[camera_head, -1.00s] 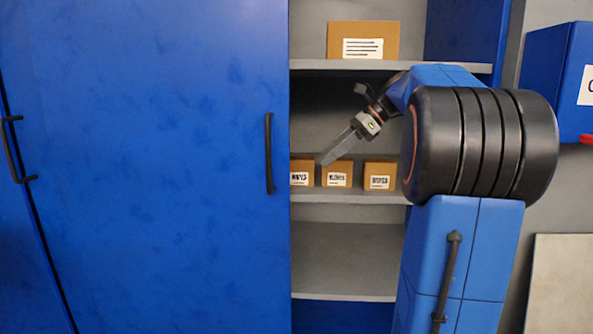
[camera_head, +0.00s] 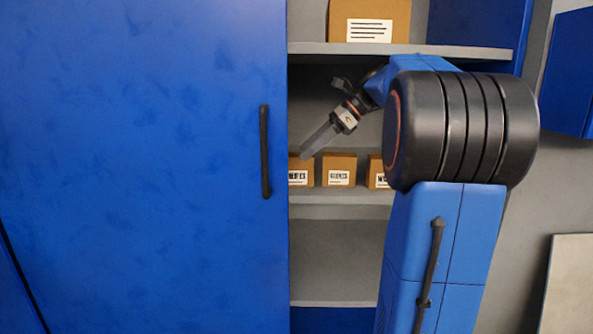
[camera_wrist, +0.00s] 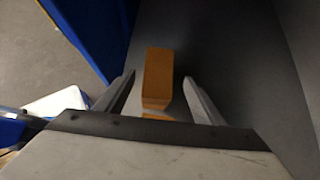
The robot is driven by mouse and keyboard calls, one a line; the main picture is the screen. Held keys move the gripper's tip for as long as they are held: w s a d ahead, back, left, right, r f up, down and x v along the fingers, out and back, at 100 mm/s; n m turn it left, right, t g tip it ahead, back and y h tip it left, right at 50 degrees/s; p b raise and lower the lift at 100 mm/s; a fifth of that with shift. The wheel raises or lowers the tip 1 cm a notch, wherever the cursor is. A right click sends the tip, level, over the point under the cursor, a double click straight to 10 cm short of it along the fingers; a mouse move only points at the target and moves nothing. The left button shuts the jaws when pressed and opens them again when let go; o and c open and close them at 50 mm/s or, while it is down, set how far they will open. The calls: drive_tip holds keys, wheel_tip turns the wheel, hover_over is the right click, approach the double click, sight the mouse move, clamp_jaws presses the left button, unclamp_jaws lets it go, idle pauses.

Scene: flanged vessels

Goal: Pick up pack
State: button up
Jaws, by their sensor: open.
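Several small brown boxes with white labels stand in a row on the cabinet's middle shelf: a left one (camera_head: 300,171), a middle one (camera_head: 339,170) and a right one (camera_head: 377,172) partly hidden by my arm. I cannot tell which is the pack. My gripper (camera_head: 306,152) points down and left, its tip by the top of the left box in the head view. In the wrist view, my gripper (camera_wrist: 158,77) is open and empty-looking, with an orange-brown box (camera_wrist: 158,72) between the finger lines. Whether the fingers flank it or stop short is unclear.
A larger labelled box (camera_head: 369,20) sits on the upper shelf (camera_head: 330,47) above my arm. A blue door (camera_head: 140,160) with a black handle (camera_head: 265,150) borders the opening on the left. The lower shelf space (camera_head: 335,255) looks empty.

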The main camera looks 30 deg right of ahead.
sight(297, 158)
drive_tip(key=x, duration=0.5)
drive_tip(key=shift+s+a, duration=0.1)
drive_tip(key=shift+s, duration=0.05)
drive_tip(key=c, duration=1.2)
